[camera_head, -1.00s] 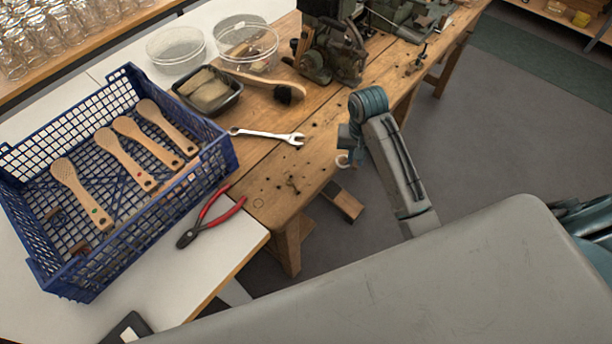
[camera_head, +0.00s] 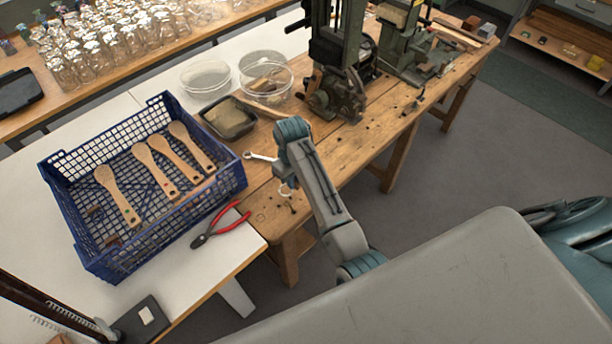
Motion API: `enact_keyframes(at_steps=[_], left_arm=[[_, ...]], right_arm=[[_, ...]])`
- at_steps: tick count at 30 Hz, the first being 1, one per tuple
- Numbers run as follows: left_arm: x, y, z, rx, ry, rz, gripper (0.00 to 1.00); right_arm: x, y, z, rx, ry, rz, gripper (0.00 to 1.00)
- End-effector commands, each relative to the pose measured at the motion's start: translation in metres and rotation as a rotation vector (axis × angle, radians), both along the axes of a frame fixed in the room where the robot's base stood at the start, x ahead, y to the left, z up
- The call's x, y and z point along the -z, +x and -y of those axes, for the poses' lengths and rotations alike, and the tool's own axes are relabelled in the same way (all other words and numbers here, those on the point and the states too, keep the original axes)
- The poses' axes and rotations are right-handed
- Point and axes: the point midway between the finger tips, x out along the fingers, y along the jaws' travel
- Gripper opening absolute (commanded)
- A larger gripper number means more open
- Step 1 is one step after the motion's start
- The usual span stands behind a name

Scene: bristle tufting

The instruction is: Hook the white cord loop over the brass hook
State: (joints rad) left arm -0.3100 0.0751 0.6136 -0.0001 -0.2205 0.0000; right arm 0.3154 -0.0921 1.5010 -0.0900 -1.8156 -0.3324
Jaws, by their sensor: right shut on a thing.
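My right gripper (camera_head: 284,181) hangs from its teal wrist over the front corner of the wooden bench. It is shut, and a small white curl, seemingly the cord loop (camera_head: 286,191), shows at its fingertips. A tiny dark brownish piece just below, on the bench top, may be the brass hook (camera_head: 291,208); it is too small to be sure. The loop shows close above it, and I cannot tell whether they touch. My left gripper is not in view.
Left of the gripper are red-handled pliers (camera_head: 221,225), a partly hidden wrench (camera_head: 258,156) and a blue crate (camera_head: 112,272) with several wooden brush handles. A dark tray (camera_head: 229,119), clear dishes and green machines (camera_head: 335,90) stand behind.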

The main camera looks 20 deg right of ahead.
Motion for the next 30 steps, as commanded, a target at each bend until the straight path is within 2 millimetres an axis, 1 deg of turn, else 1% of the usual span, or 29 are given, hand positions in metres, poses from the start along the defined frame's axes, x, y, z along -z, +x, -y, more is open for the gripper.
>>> enact_keyframes(at_steps=[1,3,7,11,18,22,30], left_arm=[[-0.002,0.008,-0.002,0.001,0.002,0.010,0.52],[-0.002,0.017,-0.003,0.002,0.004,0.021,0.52],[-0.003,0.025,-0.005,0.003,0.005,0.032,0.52],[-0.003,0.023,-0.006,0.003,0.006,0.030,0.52],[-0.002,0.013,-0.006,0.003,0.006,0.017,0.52],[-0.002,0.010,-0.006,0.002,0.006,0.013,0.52],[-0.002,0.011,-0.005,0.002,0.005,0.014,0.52]], right_arm=[[0.000,0.000,-0.001,-0.007,0.000,-0.001,0.00],[0.003,0.001,-0.002,-0.012,-0.001,-0.002,0.00],[0.013,0.000,-0.001,-0.011,-0.001,-0.002,0.00],[0.025,0.000,-0.001,-0.010,0.000,-0.003,0.00],[0.040,0.000,-0.002,-0.010,0.000,-0.002,0.00],[0.043,0.000,-0.002,-0.010,0.000,-0.002,0.00],[0.044,0.000,-0.001,-0.009,0.000,-0.001,0.00]])
